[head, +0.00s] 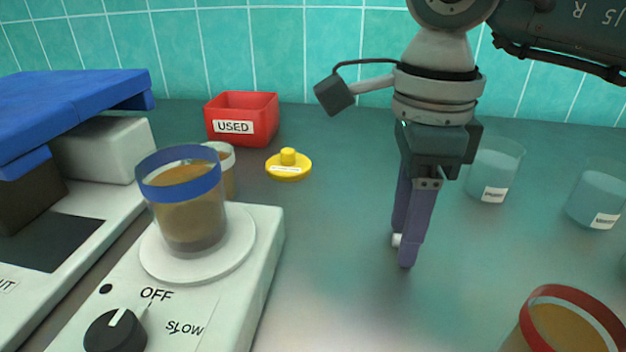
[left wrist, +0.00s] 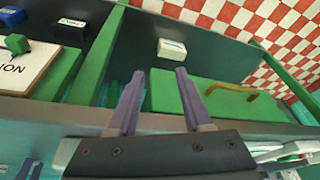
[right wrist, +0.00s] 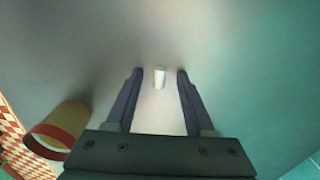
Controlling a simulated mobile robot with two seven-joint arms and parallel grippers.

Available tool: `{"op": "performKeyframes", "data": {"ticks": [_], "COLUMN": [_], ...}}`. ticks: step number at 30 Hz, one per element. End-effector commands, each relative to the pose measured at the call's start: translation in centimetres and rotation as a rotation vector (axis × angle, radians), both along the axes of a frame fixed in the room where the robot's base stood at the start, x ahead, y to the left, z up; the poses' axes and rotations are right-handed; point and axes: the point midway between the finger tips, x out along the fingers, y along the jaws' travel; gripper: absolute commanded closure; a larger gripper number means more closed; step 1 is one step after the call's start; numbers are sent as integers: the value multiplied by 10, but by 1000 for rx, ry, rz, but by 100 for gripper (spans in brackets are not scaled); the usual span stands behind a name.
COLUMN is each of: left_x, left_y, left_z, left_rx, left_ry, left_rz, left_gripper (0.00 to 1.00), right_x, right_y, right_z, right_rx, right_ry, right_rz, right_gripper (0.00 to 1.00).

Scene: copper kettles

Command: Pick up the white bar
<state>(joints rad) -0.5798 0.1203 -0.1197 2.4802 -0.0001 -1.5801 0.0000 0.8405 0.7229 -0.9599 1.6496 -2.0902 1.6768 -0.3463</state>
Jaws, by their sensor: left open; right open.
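The white bar (right wrist: 160,78) is a small, short piece on the dark counter. In the right wrist view it lies between the two fingertips, with a gap on each side. In the head view only a bit of the white bar (head: 397,240) shows, and the fingers hide the rest. My right gripper (head: 405,252) points down at it and is open; the fingers stand on either side of the bar without closing on it. My left gripper (left wrist: 160,74) is open and empty, away from this spot, and does not show in the head view.
A cup with a red rim (head: 562,328) stands front right; two beakers of pale liquid (head: 492,172) stand behind right. A blue-rimmed beaker (head: 185,205) sits on a white hotplate (head: 262,240) at left. A red bin (head: 250,110) and yellow lid (head: 288,172) are behind.

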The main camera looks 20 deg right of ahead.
Motion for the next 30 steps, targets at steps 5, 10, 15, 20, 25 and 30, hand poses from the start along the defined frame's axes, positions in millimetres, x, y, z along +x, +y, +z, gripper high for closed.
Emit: {"op": "performKeyframes", "data": {"ticks": [5,10,15,20,25,30], "left_x": [0,0,0,0,0,0], "left_y": [1,1,1,1,0,-1], "left_z": [0,0,0,0,0,0], "left_rx": [4,4,4,4,0,-4], "left_ry": [0,0,0,0,1,1], "left_rz": [-3,-3,-3,-3,-1,3], "left_gripper": [50,50,50,50,50,50], "right_x": [0,0,0,0,0,0], "right_y": [0,0,0,0,0,0], "right_z": [0,0,1,1,1,1], "right_rx": [1,1,0,0,0,0], "right_ry": [0,0,-1,-1,-1,-1], "right_rz": [0,0,0,0,0,0], "right_gripper": [47,66,86,100,100,100]}}
